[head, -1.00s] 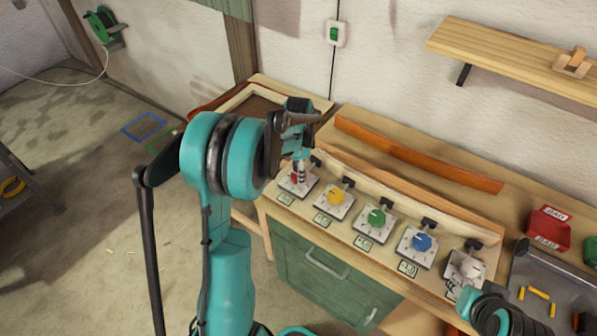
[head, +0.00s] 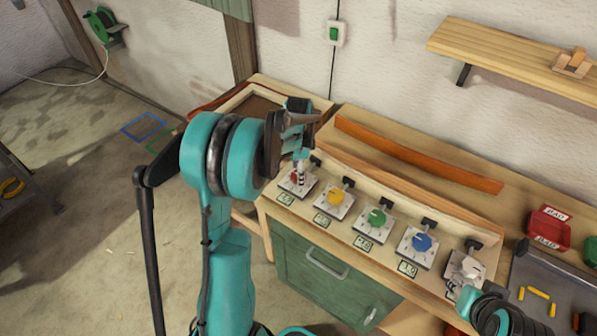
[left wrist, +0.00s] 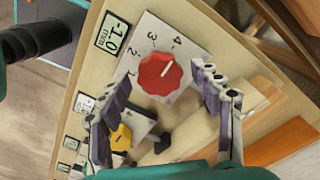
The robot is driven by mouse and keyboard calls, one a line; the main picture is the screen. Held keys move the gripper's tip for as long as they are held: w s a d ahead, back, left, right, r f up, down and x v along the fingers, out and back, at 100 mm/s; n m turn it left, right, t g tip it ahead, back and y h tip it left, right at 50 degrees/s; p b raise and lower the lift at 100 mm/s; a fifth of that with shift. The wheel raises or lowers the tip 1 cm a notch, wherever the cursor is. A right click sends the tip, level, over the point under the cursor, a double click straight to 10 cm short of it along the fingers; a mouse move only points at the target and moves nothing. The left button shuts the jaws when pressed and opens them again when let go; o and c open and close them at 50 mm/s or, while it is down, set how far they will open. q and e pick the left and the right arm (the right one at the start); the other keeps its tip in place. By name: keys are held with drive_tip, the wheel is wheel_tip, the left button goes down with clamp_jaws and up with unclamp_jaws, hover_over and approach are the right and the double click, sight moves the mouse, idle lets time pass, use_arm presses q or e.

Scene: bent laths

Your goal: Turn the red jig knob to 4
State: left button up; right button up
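The red jig knob (left wrist: 159,73) sits on a white dial plate marked 1 to 4, under a display reading -1.0 mm. Its white pointer line aims to the upper right in the left wrist view, near the 4 side of the dial. In the head view the red knob (head: 294,177) is the leftmost in the row, partly hidden by my gripper. My left gripper (left wrist: 161,77) is open, with one finger on each side of the red knob and a gap visible on both sides. It also shows over the knob in the head view (head: 301,169).
The yellow (head: 336,197), green (head: 376,217), blue (head: 421,242) and white (head: 468,267) knobs continue the row to the right. An orange-brown lath (head: 415,157) lies behind them. A red bin (head: 548,230) and a grey tray (head: 525,270) are at the right.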

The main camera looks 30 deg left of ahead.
use_arm(q)
wheel_tip(320, 180, up, 12)
idle(0.6)
drive_tip(key=shift+d, duration=0.1)
drive_tip(key=s+d+f+n+t+b, duration=0.2)
drive_tip(key=s+d+n+t, duration=0.5)
drive_tip(key=s+d, duration=0.8)
drive_tip(key=s+n, duration=0.3)
drive_tip(key=s, duration=0.1)
drive_tip(key=shift+f, duration=0.4)
idle(1.2)
